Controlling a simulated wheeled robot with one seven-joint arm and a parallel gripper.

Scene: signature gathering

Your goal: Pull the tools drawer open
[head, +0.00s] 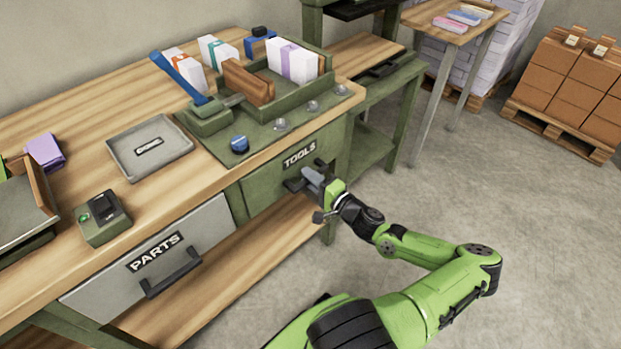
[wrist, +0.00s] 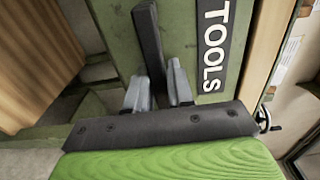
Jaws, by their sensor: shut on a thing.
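The tools drawer (head: 267,192) is a green front with a black TOOLS label, set under the right part of the wooden workbench. It looks flush with the bench in the head view. My gripper (head: 312,180) is at the drawer's dark bar handle (wrist: 149,45). In the wrist view the two grey fingers of my gripper (wrist: 159,88) stand on either side of the lower end of the handle, shut on it. The TOOLS label (wrist: 212,45) is just right of the fingers. The fingers cover part of the handle.
The grey PARTS drawer (head: 150,255) with its dark handle is left of the tools drawer. A green holder with a blue lever (head: 182,76), a blue knob (head: 240,144) and boxes stand on the bench above. The floor (head: 480,200) to the right is clear.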

